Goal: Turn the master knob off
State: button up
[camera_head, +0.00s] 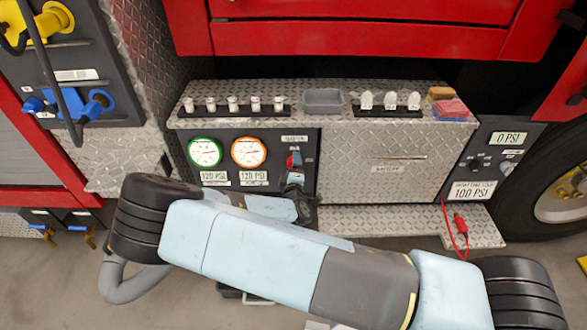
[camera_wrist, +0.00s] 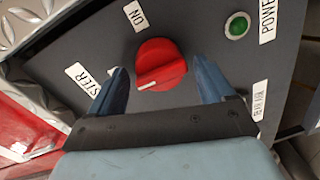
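The master knob (camera_wrist: 162,62) is a round red knob on a dark panel in the wrist view. A white line marks its lower left part. An "ON" label (camera_wrist: 136,15) is above it, and a label ending in "STER" (camera_wrist: 83,79) is to its left, partly hidden by a finger. My gripper (camera_wrist: 159,68) is open, with one blue finger on each side of the knob's lower part. Gaps show between fingers and knob; depth contact cannot be told. In the head view the red knob (camera_head: 294,160) shows small above my gripper (camera_head: 296,178).
A green light (camera_wrist: 237,26) and "POWER" label sit right of the knob. In the head view, green-ringed (camera_head: 205,153) and orange-ringed (camera_head: 249,152) gauges are left of the knob. A diamond-plate battery box (camera_head: 385,155) is to the right. A shelf above holds small items.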

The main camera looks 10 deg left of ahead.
jog(key=f+v, duration=0.1)
jog(key=v, duration=1.2)
jog(key=shift+s+d+r, duration=0.2)
jog(key=shift+s+r, duration=0.15)
jog(key=shift+r, duration=0.15)
